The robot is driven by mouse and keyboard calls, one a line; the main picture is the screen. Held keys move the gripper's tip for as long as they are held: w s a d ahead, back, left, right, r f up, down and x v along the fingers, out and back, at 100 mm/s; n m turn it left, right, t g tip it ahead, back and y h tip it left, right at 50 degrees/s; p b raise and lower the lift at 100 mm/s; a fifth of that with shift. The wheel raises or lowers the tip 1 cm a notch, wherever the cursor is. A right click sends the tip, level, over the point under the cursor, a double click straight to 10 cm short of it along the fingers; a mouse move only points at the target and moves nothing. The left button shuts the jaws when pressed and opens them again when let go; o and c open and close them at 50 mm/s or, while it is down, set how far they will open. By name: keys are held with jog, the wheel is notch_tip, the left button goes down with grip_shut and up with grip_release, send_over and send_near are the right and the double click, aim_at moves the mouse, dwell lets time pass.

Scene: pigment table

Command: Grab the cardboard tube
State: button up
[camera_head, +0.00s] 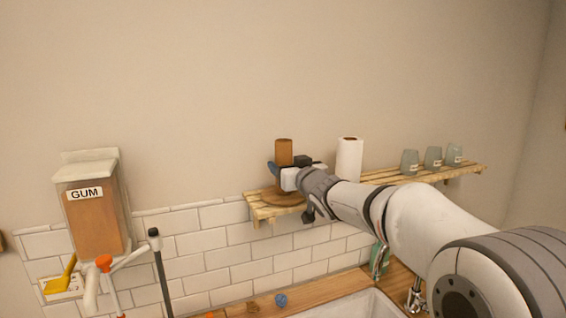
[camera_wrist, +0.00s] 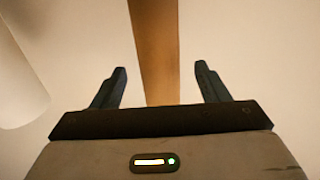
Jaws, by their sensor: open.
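The cardboard tube (camera_head: 284,151) is a brown upright cylinder at the left end of the wooden shelf in the head view. In the wrist view the tube (camera_wrist: 156,50) runs up between the two dark fingers, with a gap on each side. My gripper (camera_wrist: 160,85) is open around or just before the tube; I cannot tell how deep the tube sits between the fingers. In the head view my gripper (camera_head: 284,172) covers the tube's middle part. The tube seems to stand on a round brown base (camera_head: 272,199), partly hidden by my gripper.
A white paper roll (camera_head: 349,159) stands on the shelf (camera_head: 381,177) just right of my gripper. Several grey-green glasses (camera_head: 433,158) stand farther right. A gum dispenser (camera_head: 93,210) hangs at the left. A sink (camera_head: 350,304) lies below.

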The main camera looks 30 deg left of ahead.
aim_at(282, 160)
jog(key=p+x, duration=0.3)
jog(key=x, duration=0.2)
jog(key=shift+w+a+f, duration=0.1)
jog(key=shift+w+a, duration=0.1)
jog(key=c, duration=1)
